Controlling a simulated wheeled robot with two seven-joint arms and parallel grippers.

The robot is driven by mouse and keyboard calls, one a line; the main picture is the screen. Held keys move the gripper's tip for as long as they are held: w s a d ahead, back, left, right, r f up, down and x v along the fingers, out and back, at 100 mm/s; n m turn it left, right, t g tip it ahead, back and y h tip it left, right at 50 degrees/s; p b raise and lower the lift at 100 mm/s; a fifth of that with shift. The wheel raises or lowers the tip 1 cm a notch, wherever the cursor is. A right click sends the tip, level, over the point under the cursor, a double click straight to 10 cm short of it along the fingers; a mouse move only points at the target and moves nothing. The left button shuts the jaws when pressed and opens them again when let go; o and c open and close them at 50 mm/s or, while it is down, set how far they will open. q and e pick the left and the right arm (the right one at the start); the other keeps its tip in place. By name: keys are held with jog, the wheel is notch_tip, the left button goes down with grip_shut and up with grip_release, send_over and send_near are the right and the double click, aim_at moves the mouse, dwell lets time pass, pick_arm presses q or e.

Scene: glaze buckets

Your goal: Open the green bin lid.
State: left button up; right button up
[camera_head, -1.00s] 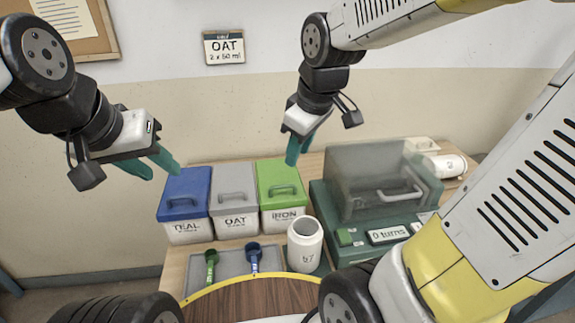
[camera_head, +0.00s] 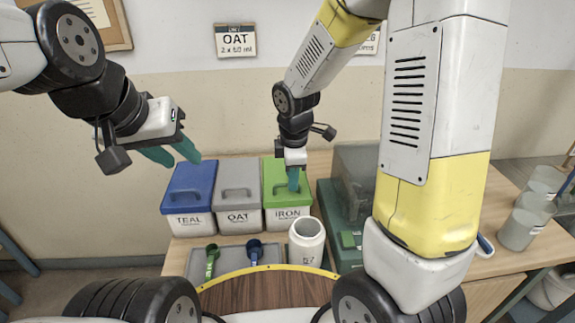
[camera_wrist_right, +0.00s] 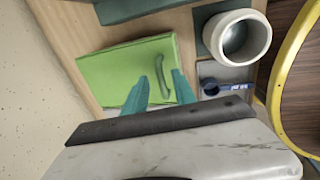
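The green bin (camera_head: 283,195) is labelled IRON, and its green lid (camera_head: 271,170) lies closed on it. The lid also shows in the right wrist view (camera_wrist_right: 110,75), with its green loop handle (camera_wrist_right: 161,76). My left gripper (camera_head: 173,153) is open and empty, above and behind the blue-lidded bin.
The blue-lidded TEAL bin (camera_head: 190,187) and grey-lidded OAT bin (camera_head: 237,188) stand left of the green one. A white jar (camera_head: 306,242) and a tray (camera_head: 232,259) with two scoops are in front. A green machine (camera_head: 340,215) stands right, and clear cups (camera_head: 524,220) farther right.

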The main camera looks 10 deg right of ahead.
jog(key=shift+w+f, duration=0.1)
jog(key=shift+f, duration=0.35)
grip_shut()
dwell(1.1)
